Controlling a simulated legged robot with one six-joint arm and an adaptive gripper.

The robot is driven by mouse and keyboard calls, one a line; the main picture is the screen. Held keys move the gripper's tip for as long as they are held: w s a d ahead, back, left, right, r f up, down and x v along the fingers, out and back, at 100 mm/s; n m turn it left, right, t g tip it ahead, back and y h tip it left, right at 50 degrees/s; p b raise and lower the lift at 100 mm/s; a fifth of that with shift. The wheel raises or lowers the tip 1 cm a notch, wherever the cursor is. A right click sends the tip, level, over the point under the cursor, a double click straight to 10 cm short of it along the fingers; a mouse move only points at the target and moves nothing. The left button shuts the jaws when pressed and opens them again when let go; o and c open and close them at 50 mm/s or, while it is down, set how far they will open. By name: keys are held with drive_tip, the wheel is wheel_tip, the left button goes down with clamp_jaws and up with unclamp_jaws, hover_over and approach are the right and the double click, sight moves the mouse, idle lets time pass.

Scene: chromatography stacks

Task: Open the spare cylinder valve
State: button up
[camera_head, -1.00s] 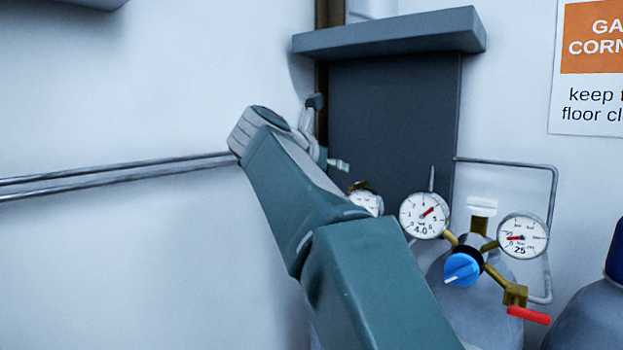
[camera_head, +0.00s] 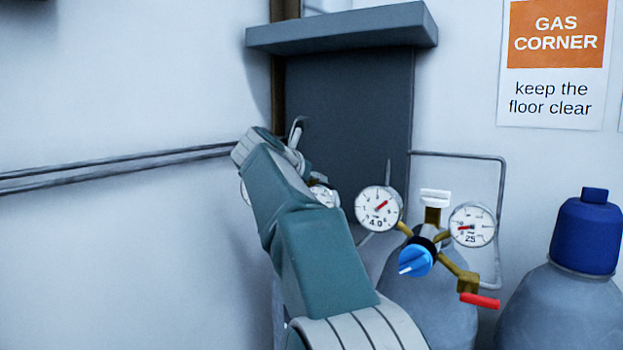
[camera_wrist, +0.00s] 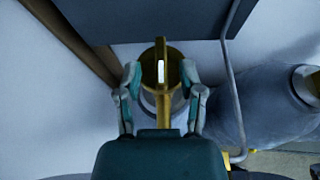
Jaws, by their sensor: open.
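My gripper (camera_wrist: 160,76) is open in the wrist view, with one finger on each side of a brass valve part (camera_wrist: 161,52). This part stands above a pale cylinder top, and a white piece (camera_wrist: 160,71) shows at its middle. I cannot tell whether the fingers touch it. In the head view my arm covers most of this cylinder. Only parts of its gauges show, one right of my arm (camera_head: 324,195). To the right, a grey cylinder (camera_head: 448,305) carries a regulator with two gauges, a blue knob (camera_head: 415,261), a white top handle (camera_head: 435,197) and a red lever (camera_head: 480,300).
A grey cylinder with a blue cap (camera_head: 586,232) stands at the far right. A dark panel (camera_head: 350,130) with a grey ledge (camera_head: 340,28) is behind my arm. A metal pipe (camera_head: 505,220) bends down the wall. A gas corner sign (camera_head: 555,60) hangs at right.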

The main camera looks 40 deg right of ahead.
clamp_jaws()
drive_tip(key=shift+a, duration=0.1)
drive_tip(key=shift+s, duration=0.1)
drive_tip(key=shift+s+n+t+y, duration=0.1)
drive_tip(key=shift+n+t+y, duration=0.2)
drive_tip(key=shift+n+t, duration=0.5)
unclamp_jaws()
